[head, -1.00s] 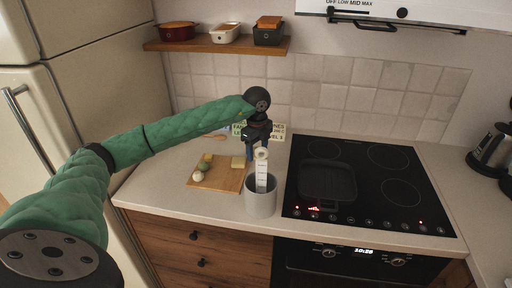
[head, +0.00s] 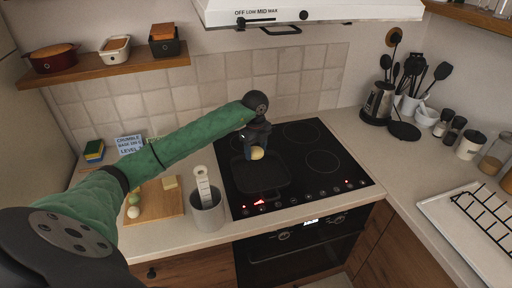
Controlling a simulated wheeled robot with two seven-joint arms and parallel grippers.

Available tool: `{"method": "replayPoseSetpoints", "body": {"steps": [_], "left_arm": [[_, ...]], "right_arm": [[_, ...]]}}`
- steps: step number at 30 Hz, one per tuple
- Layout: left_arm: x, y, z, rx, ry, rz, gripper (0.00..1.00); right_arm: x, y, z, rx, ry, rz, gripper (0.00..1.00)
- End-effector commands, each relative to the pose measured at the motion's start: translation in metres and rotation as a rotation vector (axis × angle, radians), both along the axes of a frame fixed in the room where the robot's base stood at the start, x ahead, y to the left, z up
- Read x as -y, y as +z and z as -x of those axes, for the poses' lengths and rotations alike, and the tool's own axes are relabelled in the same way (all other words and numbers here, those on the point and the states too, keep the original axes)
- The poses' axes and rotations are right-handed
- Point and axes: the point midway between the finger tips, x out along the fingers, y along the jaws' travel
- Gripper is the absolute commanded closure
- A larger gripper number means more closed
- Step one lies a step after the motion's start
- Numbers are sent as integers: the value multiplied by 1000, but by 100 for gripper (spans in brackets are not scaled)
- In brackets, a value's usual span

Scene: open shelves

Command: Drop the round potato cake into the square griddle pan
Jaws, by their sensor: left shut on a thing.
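The round potato cake (head: 257,154) is small and pale yellow. My left gripper (head: 257,150) is shut on it and points down, holding it over the back part of the square griddle pan. The dark square griddle pan (head: 262,180) sits on the left side of the black cooktop. The cake appears to be above the pan, but the exact height is hard to judge. My right gripper is not in view.
A grey canister (head: 208,216) with a white strip-like item stands left of the cooktop (head: 320,185). A wooden board (head: 165,207) with several food pieces lies further left. The range hood (head: 310,12) hangs above. Utensils and a kettle (head: 378,103) stand right.

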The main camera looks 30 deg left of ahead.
Motion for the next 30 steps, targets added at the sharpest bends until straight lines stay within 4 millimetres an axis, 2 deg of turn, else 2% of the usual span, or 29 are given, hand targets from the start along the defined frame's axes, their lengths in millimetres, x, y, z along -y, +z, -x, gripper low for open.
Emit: {"method": "replayPoseSetpoints", "body": {"steps": [9, 15, 29, 30], "left_arm": [[0, -35, 1, -2, 0, 0, 54], [0, -50, 0, -1, 0, 1, 54], [0, -57, 0, -1, 0, 1, 54], [0, -57, 0, -1, 0, 1, 36]], "right_arm": [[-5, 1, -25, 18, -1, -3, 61], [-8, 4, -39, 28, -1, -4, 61], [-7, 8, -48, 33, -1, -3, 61], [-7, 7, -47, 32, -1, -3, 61]]}}
